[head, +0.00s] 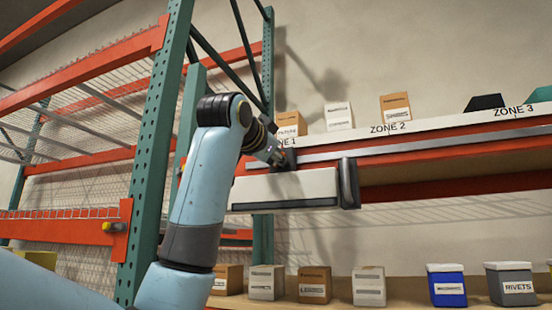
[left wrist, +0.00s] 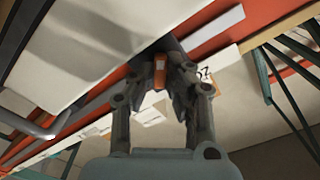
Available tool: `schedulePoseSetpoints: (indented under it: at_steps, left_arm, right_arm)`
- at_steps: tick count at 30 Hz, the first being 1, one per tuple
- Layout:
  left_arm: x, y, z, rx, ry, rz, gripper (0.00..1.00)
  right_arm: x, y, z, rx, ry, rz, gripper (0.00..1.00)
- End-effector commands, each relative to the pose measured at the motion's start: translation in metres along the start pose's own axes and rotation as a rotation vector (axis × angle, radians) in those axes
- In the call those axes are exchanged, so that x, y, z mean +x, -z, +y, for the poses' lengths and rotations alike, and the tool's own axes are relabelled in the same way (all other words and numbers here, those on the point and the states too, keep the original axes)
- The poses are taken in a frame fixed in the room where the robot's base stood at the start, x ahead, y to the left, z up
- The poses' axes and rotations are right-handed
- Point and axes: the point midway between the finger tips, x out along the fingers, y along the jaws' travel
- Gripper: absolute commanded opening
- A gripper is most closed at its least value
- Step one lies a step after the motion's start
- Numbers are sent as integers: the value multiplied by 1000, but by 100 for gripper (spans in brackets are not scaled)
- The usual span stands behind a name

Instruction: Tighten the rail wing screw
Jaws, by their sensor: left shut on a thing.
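My left gripper (head: 277,158) is raised to the left end of the grey rail (head: 410,146) on the shelf front. In the left wrist view my left gripper (left wrist: 162,82) is shut on a small orange piece, which I take to be the rail wing screw (left wrist: 159,72), beside a dark bracket. In the head view the screw is hidden by the gripper. A white console box (head: 285,186) with a dark lower edge hangs just below the rail, with a dark handle (head: 348,183) at its right end. My right gripper is not in view.
The upper shelf carries cartons (head: 395,107) and dark and green bins behind zone labels. A lower shelf holds cartons (head: 314,285), a blue bin (head: 446,286) and a grey bin (head: 512,284). A green rack post (head: 160,150) stands close to my left arm.

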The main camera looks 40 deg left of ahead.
Motion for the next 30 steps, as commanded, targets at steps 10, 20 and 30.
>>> schedulePoseSetpoints:
  at_steps: [10, 20, 30]
  left_arm:
    - [0, 0, 1, -2, -2, -1, 28]
    - [-1, 0, 0, -3, -1, 0, 36]
    - [-58, 0, 0, -3, 2, 3, 36]
  right_arm:
    - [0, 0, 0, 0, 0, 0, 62]
    - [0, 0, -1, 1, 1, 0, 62]
    - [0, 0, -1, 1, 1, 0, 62]
